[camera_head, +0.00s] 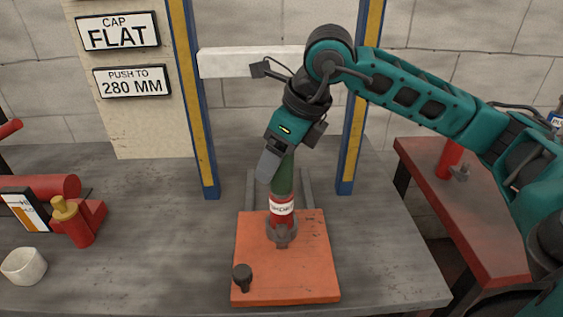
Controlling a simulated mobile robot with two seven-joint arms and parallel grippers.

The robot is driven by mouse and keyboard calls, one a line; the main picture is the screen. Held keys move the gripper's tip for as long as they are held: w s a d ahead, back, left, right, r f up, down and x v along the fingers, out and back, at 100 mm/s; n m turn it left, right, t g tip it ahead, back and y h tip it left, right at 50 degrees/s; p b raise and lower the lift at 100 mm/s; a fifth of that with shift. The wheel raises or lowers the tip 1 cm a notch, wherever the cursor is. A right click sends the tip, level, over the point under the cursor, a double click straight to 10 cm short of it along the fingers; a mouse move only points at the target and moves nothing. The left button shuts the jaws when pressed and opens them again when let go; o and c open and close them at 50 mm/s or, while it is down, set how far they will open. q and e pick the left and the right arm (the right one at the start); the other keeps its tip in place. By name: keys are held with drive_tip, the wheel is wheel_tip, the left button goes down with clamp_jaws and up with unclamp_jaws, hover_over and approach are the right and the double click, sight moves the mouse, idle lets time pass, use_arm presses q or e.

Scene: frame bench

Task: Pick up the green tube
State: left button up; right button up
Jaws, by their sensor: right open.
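The green tube (284,176) stands upright above an orange plate (320,277), with a red lower part and a white label. Its foot sits in a grey holder (281,232) on the plate. My right gripper (271,165) points down at the tube's upper part, open. A grey finger overlaps the tube's left side in the picture. The gripper hides the tube's top, and I cannot tell whether the finger touches it. My left gripper is not in view.
Blue and yellow posts (205,150) and a pale crossbar (235,63) stand behind the plate. A black knob (242,276) is on the plate's front left corner. Red equipment (80,228) and a white cup (24,266) are at left. A red-topped table (480,215) is at right.

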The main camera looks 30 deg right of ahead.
drive_tip(key=shift+c, duration=0.4)
drive_tip(key=c, duration=1.2)
drive_tip(key=shift+r, duration=0.1)
drive_tip(key=shift+c, duration=0.2)
